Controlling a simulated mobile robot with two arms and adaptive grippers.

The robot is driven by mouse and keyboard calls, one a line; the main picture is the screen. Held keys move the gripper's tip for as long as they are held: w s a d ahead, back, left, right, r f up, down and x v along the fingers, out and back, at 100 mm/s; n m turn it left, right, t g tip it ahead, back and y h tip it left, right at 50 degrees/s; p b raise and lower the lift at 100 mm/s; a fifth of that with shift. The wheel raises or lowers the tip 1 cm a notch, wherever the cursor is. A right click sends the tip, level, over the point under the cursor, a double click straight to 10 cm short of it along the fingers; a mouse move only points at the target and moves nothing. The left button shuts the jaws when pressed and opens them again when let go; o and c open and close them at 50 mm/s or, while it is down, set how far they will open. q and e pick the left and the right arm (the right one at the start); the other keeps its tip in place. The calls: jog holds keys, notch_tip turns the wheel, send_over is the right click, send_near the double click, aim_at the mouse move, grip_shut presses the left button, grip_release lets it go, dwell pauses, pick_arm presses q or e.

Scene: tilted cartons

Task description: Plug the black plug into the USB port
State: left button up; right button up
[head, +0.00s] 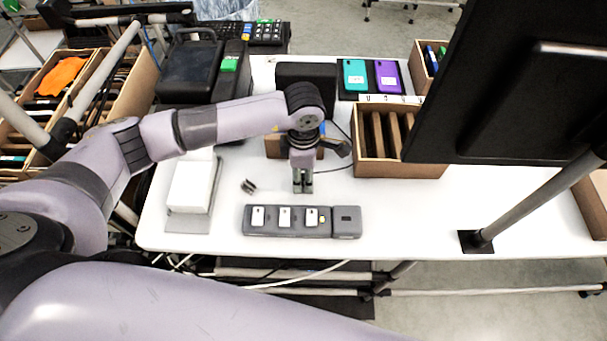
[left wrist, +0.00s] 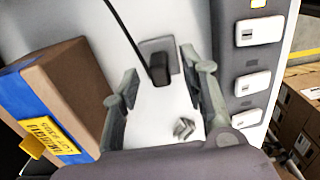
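In the head view my left gripper (head: 303,187) points down behind the dark grey hub (head: 346,231) and hides the plug. The hub carries several white port blocks, such as one at its left end (head: 258,216); they also show at the right of the left wrist view (left wrist: 253,83). My right gripper is out of view.
A brown carton with blue tape (left wrist: 55,95) stands close to my left finger. A small metal piece (left wrist: 185,128) lies on the table near the right finger. A white box (head: 193,186) is left, an open divided carton (head: 400,170) right, and a monitor (head: 500,90) overhangs the right side.

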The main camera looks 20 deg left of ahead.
pick_arm(q)
jog(key=shift+f, duration=0.75)
grip_shut()
